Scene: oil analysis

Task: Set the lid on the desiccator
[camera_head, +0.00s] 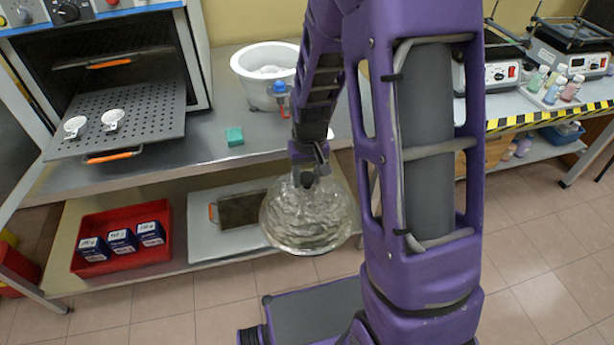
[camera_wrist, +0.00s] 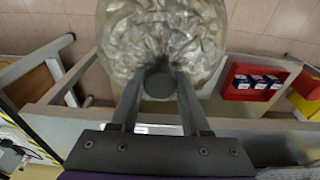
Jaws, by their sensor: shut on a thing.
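The clear glass lid (camera_head: 312,215) hangs from my gripper (camera_head: 308,178) in front of the bench, above the floor and beside the lower shelf. In the wrist view, my gripper's fingers (camera_wrist: 159,88) are shut on the lid's dark round knob, with the lid (camera_wrist: 160,30) spread out beyond them. The white desiccator (camera_head: 262,82) stands open on the bench top, behind and to the left of the lid in the head view. It has a blue and red fitting on its front, and something pale lies inside it. The lid is apart from the desiccator.
An open oven with a perforated shelf (camera_head: 150,118) holding two small white dishes stands at left. A green block (camera_head: 234,136) lies on the bench. A red tray (camera_head: 122,262) of blue boxes sits on the lower shelf. Hotplates and bottles (camera_head: 570,88) are at right.

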